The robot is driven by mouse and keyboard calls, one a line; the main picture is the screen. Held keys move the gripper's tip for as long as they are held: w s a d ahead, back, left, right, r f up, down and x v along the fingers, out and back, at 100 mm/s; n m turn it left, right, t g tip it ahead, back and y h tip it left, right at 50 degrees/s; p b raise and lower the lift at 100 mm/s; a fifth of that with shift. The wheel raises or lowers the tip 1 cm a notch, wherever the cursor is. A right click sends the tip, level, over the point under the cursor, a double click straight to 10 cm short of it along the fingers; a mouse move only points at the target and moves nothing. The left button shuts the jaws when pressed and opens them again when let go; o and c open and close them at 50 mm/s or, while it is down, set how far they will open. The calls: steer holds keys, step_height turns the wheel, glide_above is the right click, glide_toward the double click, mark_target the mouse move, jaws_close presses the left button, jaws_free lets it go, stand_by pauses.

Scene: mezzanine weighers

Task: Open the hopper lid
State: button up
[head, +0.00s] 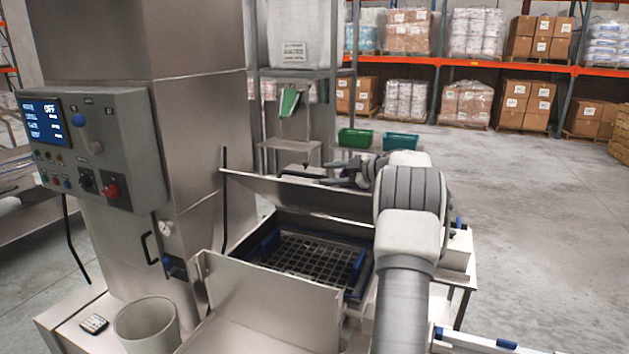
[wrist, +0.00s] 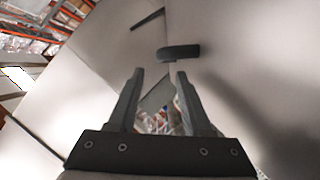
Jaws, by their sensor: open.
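The hopper lid (head: 290,191) is a steel panel standing raised and tilted at the back of the hopper (head: 232,262) in the head view. The hopper mouth is uncovered, with a dark grid (head: 310,256) and blue side pieces inside. My gripper (head: 332,174) is behind the lid's upper edge, partly hidden by my arm. In the wrist view, my gripper (wrist: 158,72) is open with nothing between its fingers. A dark bar handle (wrist: 180,52) on a pale steel surface lies just beyond the fingertips. I cannot tell whether they touch it.
A steel column with a control box (head: 95,148) stands at left. A steel panel (head: 268,302) rises at the hopper's front, beside a pale bin (head: 147,325). Green trays (head: 357,138) lie behind. Open floor (head: 540,220) is at right, before pallet racks.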

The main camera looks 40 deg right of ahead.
steer(key=b+v, duration=0.1)
steer(key=v, duration=0.7)
steer(key=shift+s+d+r, duration=0.1)
steer(key=shift+s, duration=0.1)
